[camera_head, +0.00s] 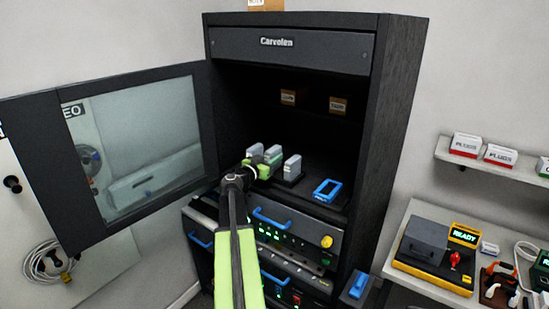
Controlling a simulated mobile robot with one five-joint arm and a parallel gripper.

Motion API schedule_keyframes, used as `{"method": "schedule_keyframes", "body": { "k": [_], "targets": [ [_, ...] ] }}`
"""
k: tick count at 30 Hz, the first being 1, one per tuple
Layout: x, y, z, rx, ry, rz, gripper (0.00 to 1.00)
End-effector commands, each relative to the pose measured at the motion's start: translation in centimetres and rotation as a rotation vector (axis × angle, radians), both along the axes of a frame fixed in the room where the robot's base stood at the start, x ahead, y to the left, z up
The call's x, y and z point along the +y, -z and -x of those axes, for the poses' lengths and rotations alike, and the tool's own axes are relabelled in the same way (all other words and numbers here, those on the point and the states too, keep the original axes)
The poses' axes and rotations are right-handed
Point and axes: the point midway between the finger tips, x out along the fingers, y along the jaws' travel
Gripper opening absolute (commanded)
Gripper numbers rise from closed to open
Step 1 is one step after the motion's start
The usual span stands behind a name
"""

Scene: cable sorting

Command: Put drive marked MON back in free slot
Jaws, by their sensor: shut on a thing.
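My gripper (266,165) reaches into the open black cabinet (392,110) from the front and is shut on one of the small grey drives (273,153). Another pale drive (254,150) shows just left of it. A third drive (292,168) stands upright to the right on a dark base. The drives' labels are too small to read, so I cannot tell which is marked MON. The gripper and arm hide much of the base, and I cannot make out a free slot.
The glass cabinet door (140,140) stands open at left. A blue frame-like object (327,190) lies on the shelf right of the drives. Blue-handled drawers (270,217) are below. At right, a bench (420,210) holds a device with a READY display (464,235).

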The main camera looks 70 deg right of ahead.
Motion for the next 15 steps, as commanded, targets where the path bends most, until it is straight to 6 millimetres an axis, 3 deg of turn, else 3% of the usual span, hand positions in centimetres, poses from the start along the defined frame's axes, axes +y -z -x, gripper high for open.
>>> {"method": "schedule_keyframes", "body": {
  "k": [15],
  "targets": [
    [-0.02,0.68,0.05,0.000,0.000,0.000,0.00]
  ]
}}
